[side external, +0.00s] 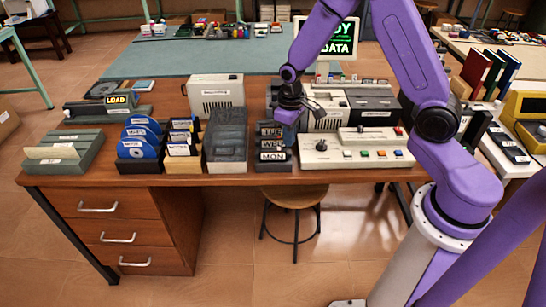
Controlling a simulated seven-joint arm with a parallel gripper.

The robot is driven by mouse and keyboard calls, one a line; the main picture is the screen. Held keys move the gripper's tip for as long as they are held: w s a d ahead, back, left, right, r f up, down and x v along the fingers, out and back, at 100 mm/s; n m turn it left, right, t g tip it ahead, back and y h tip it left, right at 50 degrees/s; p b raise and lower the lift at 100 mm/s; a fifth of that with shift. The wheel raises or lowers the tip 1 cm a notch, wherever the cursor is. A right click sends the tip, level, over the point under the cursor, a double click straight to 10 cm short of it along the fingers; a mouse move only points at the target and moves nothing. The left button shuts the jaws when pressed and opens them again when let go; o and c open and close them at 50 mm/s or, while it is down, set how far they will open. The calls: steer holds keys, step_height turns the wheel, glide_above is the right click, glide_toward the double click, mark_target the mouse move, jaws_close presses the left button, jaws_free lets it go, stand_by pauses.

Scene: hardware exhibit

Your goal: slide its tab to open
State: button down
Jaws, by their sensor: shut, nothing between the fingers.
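The task's words do not say which object has the tab, and I cannot make out a tab in the side external view. My gripper (313,106) is shut and empty. It appears over the back of a dark holder with day labels (273,156), left of the beige control panel (352,158). I cannot tell its exact height or whether it touches anything. A long dark grey box (227,140) stands left of the holder, with its top closed as far as I can see. My wrist covers part of the things behind it.
Blue disks in a rack (139,145), a small card holder (183,146) and a grey-green file tray (62,152) stand to the left. A beige case (214,92) and a dark-topped machine (373,106) stand behind. The blue-green mat (200,58) has bare room.

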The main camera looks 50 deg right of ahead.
step_height(320, 180, up, 5)
steer(key=shift+r, duration=0.1)
stand_by(0.5)
steer(key=shift+a, duration=0.1)
steer(key=s+a+r+n, duration=0.2)
steer(key=s+a+r, duration=0.15)
steer(key=s, duration=0.25)
steer(key=s+a+r+n, duration=0.3)
steer(key=s+a, duration=0.1)
steer(key=s, duration=0.3)
steer(key=s+d+r+n, duration=0.1)
steer(key=s+r+n, duration=0.2)
steer(key=s, duration=1.2)
steer(key=shift+d+r+n, duration=0.15)
steer(key=shift+d+n, duration=0.1)
steer(key=shift+n, duration=0.55)
